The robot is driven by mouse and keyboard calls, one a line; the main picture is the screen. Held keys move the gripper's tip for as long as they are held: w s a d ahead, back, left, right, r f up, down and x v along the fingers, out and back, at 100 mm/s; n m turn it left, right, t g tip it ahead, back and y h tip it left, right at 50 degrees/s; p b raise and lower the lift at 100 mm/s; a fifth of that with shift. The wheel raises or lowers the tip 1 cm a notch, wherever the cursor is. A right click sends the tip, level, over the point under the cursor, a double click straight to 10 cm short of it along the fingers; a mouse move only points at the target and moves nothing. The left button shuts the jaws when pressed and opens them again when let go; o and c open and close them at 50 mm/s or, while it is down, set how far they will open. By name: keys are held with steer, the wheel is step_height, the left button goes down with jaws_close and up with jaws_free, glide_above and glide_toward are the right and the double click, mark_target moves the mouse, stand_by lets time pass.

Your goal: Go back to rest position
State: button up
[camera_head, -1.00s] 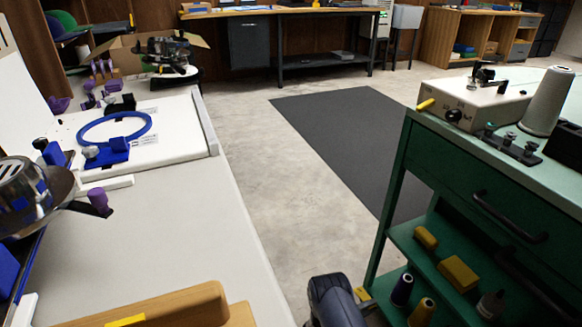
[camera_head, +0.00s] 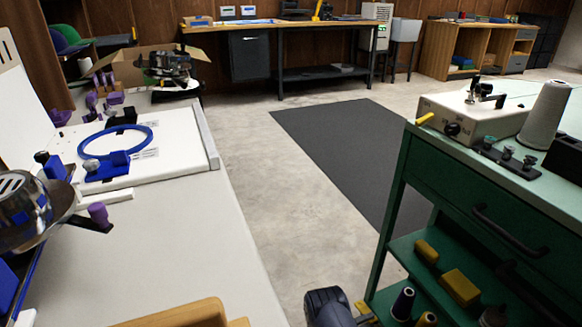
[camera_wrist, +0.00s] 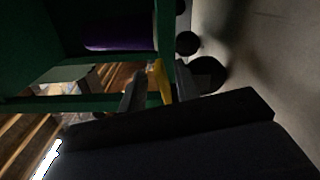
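My gripper (camera_wrist: 158,88) shows in the wrist view as two dark grey fingers standing apart, so it looks open. A narrow yellow thing (camera_wrist: 161,80) shows between them, closer to the right finger; I cannot tell whether it touches or lies beyond. In the head view only a dark part of my arm shows at the bottom middle, left of the green cart (camera_head: 403,190). My gripper's fingers cannot be made out there. A small yellow bit shows beside my arm.
A white worktable (camera_head: 165,235) with a blue hoop (camera_head: 150,138) runs along the left. The green cart on the right holds a control box (camera_head: 455,118), a thread cone (camera_head: 545,108) and shelved spools. A concrete aisle (camera_head: 255,165) with a dark mat (camera_head: 345,145) lies between.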

steer(key=p+v, duration=0.2)
steer(key=v, duration=0.7)
steer(key=b+x, duration=0.2)
steer(key=x, duration=0.8)
steer(key=shift+d+f+b, duration=0.1)
steer(key=shift+d+b, duration=0.15)
steer(key=shift+b, duration=0.15)
steer(key=shift+s+a+f+m, duration=0.1)
steer(key=shift+f+m, duration=0.1)
steer(key=shift+m, duration=0.5)
steer(key=shift+s+f+m, duration=0.1)
steer(key=shift+f+m, duration=0.1)
steer(key=shift+m, duration=0.5)
